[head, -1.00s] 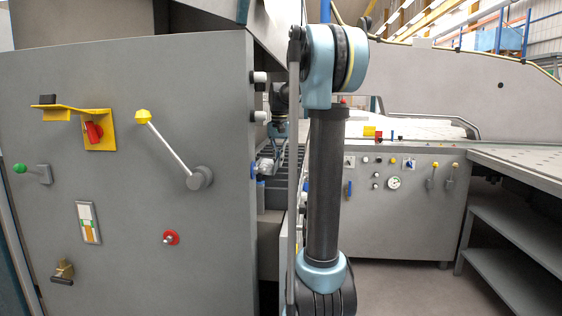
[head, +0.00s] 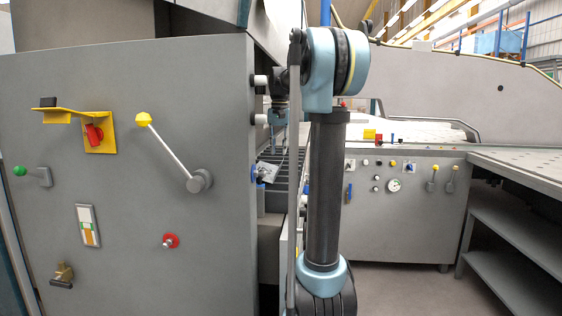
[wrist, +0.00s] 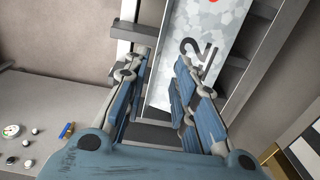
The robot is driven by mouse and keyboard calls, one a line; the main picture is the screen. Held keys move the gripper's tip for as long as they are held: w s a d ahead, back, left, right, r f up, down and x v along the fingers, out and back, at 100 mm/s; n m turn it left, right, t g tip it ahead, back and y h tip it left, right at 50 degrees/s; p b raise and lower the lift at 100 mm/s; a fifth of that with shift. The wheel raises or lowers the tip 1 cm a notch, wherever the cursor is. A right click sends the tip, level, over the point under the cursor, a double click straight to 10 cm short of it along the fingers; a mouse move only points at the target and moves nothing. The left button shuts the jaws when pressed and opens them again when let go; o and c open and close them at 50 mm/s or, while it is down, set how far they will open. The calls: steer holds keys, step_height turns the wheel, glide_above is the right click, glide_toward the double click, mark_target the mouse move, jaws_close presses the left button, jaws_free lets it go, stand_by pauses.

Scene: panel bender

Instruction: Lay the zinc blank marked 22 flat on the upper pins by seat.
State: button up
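The zinc blank (wrist: 210,50), a mottled light-grey sheet with a black "2" and part of another figure, lies beyond my gripper in the wrist view. A red mark shows at its top edge, where the frame cuts it off. In the head view the blank (head: 268,171) is a small pale plate, seen tilted, beside the machine opening. My gripper (wrist: 160,65) is open, its two blue fingers apart and nothing visible clasped between them. In the head view my gripper (head: 278,116) hangs above the blank, with a gap between. I cannot make out the pins or the blank's contact with them.
A grey machine cabinet (head: 120,200) with levers and knobs stands close on the left. Dark slotted bars (head: 284,172) lie behind the blank. A control panel (head: 400,215) stands behind my arm, and a perforated table (head: 525,165) is at the right.

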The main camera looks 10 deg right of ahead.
step_height(320, 180, up, 6)
steer(key=shift+d+r, duration=0.1)
steer(key=shift+r, duration=0.2)
steer(key=c, duration=0.3)
steer(key=shift+s+d+r+t+y, duration=0.65)
steer(key=shift+s+d+y, duration=0.6)
steer(key=shift+d, duration=0.85)
steer(key=x, duration=1.2)
steer(key=shift+w+a, duration=0.1)
steer(key=shift+a, duration=0.05)
steer(key=shift+x, duration=2.6)
steer(key=shift+w, duration=0.2)
steer(key=shift+c, duration=0.3)
jaws_close()
